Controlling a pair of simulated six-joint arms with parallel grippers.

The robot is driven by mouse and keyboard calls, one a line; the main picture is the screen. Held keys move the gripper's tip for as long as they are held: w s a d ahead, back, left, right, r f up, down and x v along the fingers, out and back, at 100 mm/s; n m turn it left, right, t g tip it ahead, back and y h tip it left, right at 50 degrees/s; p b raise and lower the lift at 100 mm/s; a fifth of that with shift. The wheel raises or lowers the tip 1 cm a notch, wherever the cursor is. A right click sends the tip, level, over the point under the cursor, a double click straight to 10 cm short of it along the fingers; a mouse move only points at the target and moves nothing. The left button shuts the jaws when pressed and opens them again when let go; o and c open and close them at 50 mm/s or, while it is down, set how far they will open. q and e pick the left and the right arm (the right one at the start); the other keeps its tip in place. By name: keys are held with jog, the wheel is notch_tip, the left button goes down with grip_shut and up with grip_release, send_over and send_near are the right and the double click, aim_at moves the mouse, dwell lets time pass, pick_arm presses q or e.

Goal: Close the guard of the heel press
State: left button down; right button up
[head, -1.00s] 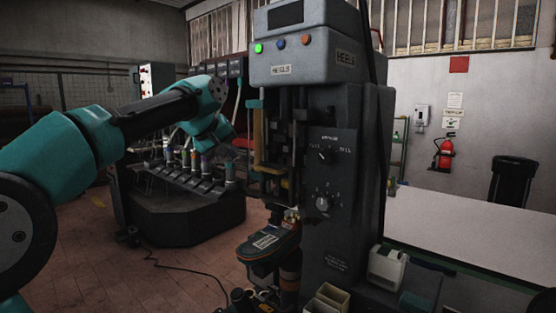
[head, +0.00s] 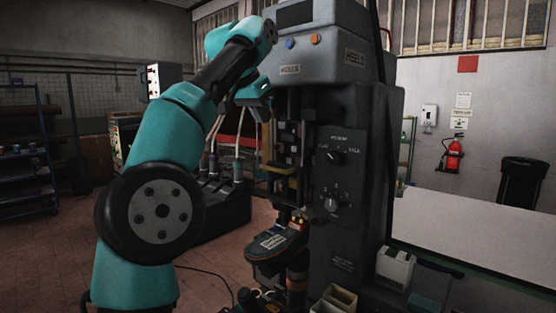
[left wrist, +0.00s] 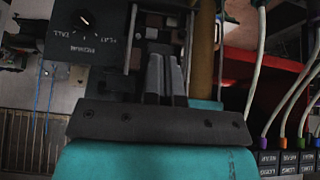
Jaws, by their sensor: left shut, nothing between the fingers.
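The heel press (head: 345,180) stands right of centre in the head view, a dark grey column with a lettered head. A thin yellow upright bar (head: 266,142) at the front left of its working opening looks like part of the guard. In the left wrist view, a tan upright bar (left wrist: 203,45) runs just right of my fingers. My left gripper (left wrist: 166,62) is shut and empty, its fingertips pointing at the press front; I cannot tell whether they touch it. In the head view, its fingers are hard to make out below the teal wrist. My right gripper is out of view.
A shoe (head: 278,240) sits on the press's lower support. Small bins (head: 340,297) and a white box (head: 394,265) stand at the press's foot. A pale table (head: 475,228) lies to the right. Another machine with cables (head: 220,195) stands behind my left arm.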

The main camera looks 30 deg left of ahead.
pick_arm(q)
send_over(276, 169)
jog(key=f, duration=0.9)
jog(key=shift+w+a+f, duration=0.1)
jog(key=shift+w+f, duration=0.15)
jog(key=shift+f, duration=0.1)
jog(key=shift+s+f, duration=0.15)
jog(key=shift+f, duration=0.5)
jog(key=shift+s+f, duration=0.15)
jog(key=shift+f, duration=0.5)
jog(key=shift+f, duration=0.1)
